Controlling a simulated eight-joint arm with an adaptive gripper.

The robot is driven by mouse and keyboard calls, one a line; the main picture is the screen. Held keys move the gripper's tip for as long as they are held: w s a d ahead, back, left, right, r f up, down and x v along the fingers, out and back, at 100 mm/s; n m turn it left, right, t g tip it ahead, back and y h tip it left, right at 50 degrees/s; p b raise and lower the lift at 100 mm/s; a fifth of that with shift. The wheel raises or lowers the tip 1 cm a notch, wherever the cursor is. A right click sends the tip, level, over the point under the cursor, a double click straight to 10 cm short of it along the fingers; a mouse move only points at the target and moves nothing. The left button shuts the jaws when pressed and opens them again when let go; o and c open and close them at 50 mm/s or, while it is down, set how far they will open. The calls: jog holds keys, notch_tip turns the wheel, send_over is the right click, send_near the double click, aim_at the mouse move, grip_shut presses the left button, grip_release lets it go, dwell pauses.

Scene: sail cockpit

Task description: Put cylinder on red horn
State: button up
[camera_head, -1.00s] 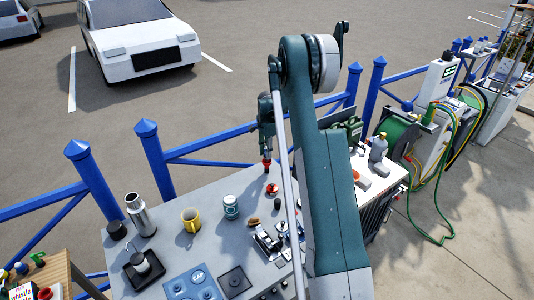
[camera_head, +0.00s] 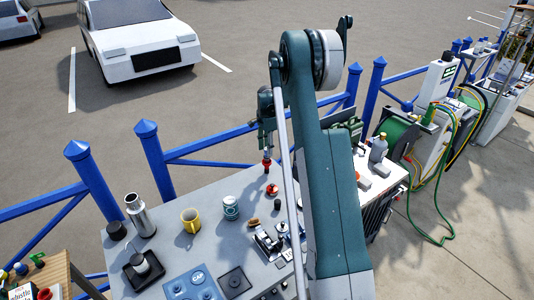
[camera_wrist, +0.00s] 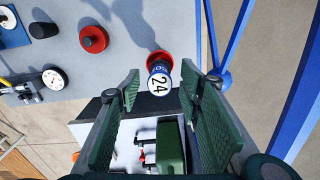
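In the wrist view a small cylinder (camera_wrist: 159,84) with a white and blue face marked "24" lies between my fingertips, in line with a red, flared piece that looks like the red horn (camera_wrist: 160,58). Whether the cylinder rests on the horn or is above it cannot be told. My gripper (camera_wrist: 160,86) has its two green pads apart, with a visible gap on each side of the cylinder. In the head view my gripper (camera_head: 266,152) points down over the table's far edge, right above a small red piece, probably the horn (camera_head: 267,163).
A red round item with a dark knob (camera_wrist: 93,39) stands nearby on the grey table (camera_head: 170,232). A gauge (camera_wrist: 54,78), a mug (camera_head: 190,220), a can (camera_head: 231,207) and a steel flask (camera_head: 140,214) also stand there. A blue railing (camera_head: 215,147) runs behind the table.

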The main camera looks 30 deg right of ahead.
aim_at(266, 150)
notch_tip(266, 150, up, 9)
jog(key=shift+r, duration=0.1)
dwell(0.4)
dwell(0.5)
jog(key=s+a+r+n+t, duration=0.2)
jog(key=s+a+r+n, duration=0.3)
jog(key=s+a+r, duration=0.6)
jog(key=s+a+r+n+t, duration=0.1)
jog(key=s+a+r+n, duration=0.3)
jog(key=s+a+r, duration=0.65)
jog(key=s+a+n+t, duration=0.2)
jog(key=s+a+n, duration=0.3)
jog(key=s+a, duration=0.65)
jog(key=s+a+f+n+t, duration=0.1)
jog(key=s+a+f+n, duration=0.1)
jog(key=s, duration=0.5)
jog(key=s+a+f+n+t, duration=0.1)
jog(key=s+a+f+n, duration=0.2)
jog(key=s+a, duration=0.2)
jog(key=shift+s+a+f+n, duration=0.2)
jog(key=shift+s+a+n, duration=0.15)
jog(key=shift+s, duration=0.75)
